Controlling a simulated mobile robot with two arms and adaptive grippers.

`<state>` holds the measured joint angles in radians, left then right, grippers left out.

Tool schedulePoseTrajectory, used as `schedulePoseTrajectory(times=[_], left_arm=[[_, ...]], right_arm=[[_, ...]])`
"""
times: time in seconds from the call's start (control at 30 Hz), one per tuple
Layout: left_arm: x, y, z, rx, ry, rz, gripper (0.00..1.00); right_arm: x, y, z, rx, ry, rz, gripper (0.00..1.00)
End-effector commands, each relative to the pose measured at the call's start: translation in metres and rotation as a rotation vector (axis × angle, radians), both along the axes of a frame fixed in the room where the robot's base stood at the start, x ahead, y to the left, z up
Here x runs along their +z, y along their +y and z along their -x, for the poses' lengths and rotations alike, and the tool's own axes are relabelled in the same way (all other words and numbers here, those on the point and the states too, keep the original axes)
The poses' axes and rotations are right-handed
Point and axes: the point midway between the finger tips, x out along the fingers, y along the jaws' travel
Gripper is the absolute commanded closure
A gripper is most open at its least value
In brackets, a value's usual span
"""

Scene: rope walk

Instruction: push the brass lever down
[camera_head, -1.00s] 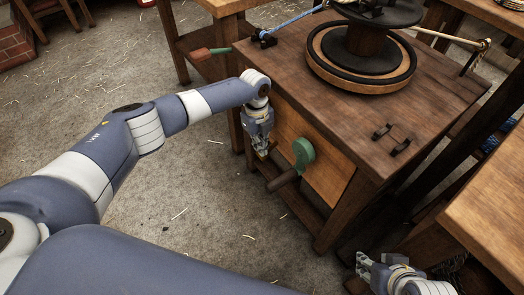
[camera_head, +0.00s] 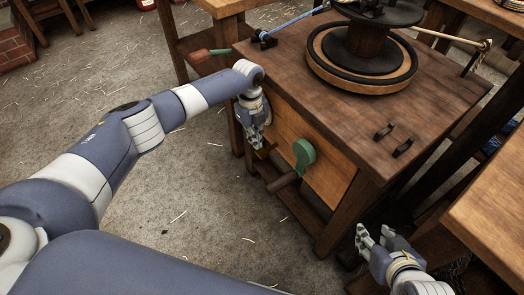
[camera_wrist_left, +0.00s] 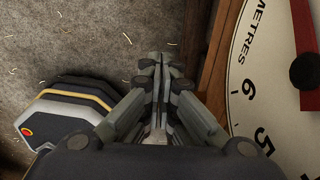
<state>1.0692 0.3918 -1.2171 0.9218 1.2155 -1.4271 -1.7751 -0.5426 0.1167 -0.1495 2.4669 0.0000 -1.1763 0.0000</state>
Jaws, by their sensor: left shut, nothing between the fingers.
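My left gripper (camera_head: 254,140) is shut and empty, pointing down beside the left end of the wooden cabinet's (camera_head: 325,175) front. Its closed fingers also show in the left wrist view (camera_wrist_left: 160,75), left of a white dial (camera_wrist_left: 262,100) marked METRES with a red pointer. I cannot make out the brass lever clearly. A small brownish piece (camera_head: 266,151) shows just right of the left fingertips; I cannot tell whether it is the lever or whether they touch. My right gripper (camera_head: 374,237) is open and empty at the lower right.
A green crank (camera_head: 303,153) with a wooden handle (camera_head: 284,181) sticks out of the cabinet front, right of my left gripper. A round turntable (camera_head: 361,60) and two black brackets (camera_head: 392,139) are on the cabinet top. Another table (camera_head: 495,205) stands at right.

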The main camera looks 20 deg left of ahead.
Motion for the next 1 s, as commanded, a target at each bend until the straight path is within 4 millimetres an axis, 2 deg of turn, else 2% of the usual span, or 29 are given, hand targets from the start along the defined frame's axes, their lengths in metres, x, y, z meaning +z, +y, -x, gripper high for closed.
schedulePoseTrajectory(times=[0.17, 0.4, 0.6, 0.73, 1.0], left_arm=[[0.027, 0.003, -0.003, -0.001, -0.004, 0.001, 1.00], [0.078, 0.006, -0.006, 0.000, -0.004, 0.001, 1.00], [0.108, 0.008, -0.008, 0.001, -0.002, 0.000, 1.00], [0.115, 0.009, -0.008, 0.000, -0.001, -0.001, 1.00], [0.117, 0.009, -0.008, 0.000, 0.000, 0.000, 1.00]], right_arm=[[0.000, 0.000, 0.000, 0.000, 0.001, 0.000, 0.60], [0.000, 0.000, 0.000, 0.000, 0.001, 0.000, 0.60], [0.000, 0.000, 0.000, 0.000, 0.001, 0.000, 0.60], [0.000, 0.000, 0.000, 0.000, 0.001, 0.000, 0.60], [0.000, 0.000, 0.000, 0.000, 0.001, 0.000, 0.60]])
